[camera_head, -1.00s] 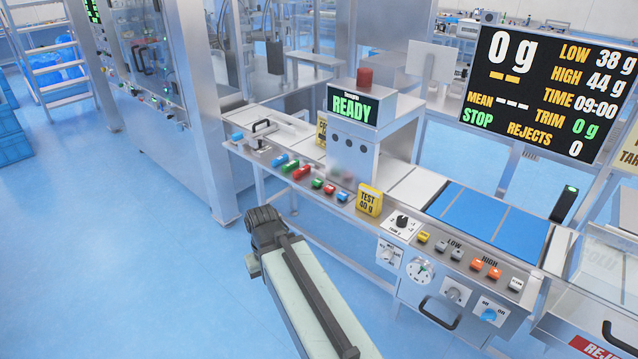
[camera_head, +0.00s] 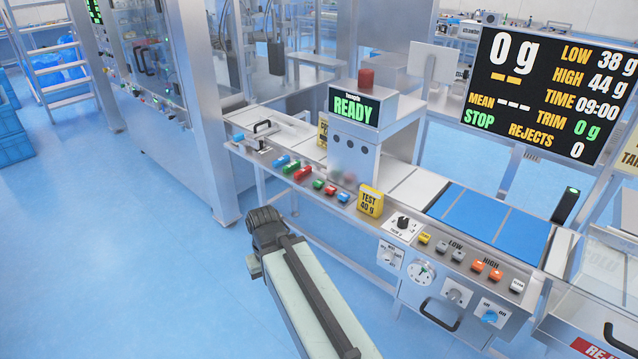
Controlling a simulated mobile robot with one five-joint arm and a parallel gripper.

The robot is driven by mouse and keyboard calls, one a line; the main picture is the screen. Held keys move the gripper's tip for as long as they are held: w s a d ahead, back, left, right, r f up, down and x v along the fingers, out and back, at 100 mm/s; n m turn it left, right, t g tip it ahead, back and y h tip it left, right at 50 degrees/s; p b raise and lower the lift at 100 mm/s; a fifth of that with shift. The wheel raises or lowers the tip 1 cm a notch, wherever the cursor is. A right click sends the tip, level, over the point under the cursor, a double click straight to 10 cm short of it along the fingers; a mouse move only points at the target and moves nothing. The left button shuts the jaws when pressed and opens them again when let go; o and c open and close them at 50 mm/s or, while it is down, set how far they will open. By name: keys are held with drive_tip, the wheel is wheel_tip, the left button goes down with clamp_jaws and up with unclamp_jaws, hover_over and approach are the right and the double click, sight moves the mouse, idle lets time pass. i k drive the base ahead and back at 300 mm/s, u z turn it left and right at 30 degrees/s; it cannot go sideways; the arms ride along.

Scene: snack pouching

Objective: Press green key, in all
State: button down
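Several coloured keys sit in a row on the front rail of the steel machine in the head view. One green key (camera_head: 292,167) lies between a blue key (camera_head: 281,161) and a red key (camera_head: 302,174). Another green key (camera_head: 318,184) lies to the right, beside a second red key (camera_head: 330,190) and a blue key (camera_head: 343,197). My gripper (camera_head: 263,216) is dark and appears below and left of the keys, apart from them in the picture. Its fingertips are not clear, so I cannot tell whether it is open or shut.
A small screen (camera_head: 354,106) reads READY. A large board (camera_head: 545,90) shows 0 g and STOP. A yellow TEST 40 g block (camera_head: 370,201) stands right of the keys. A control panel (camera_head: 455,262) with knobs and buttons is further right. The blue floor (camera_head: 130,240) at left is clear.

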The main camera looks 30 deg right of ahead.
sight(318, 183)
drive_tip(key=k, duration=0.6)
drive_tip(key=u, duration=0.55)
drive_tip(key=i, duration=2.65)
drive_tip(key=z, duration=0.8)
drive_tip(key=k, duration=0.75)
drive_tip(key=z, duration=0.2)
drive_tip(key=i, duration=0.75)
drive_tip(key=u, duration=0.05)
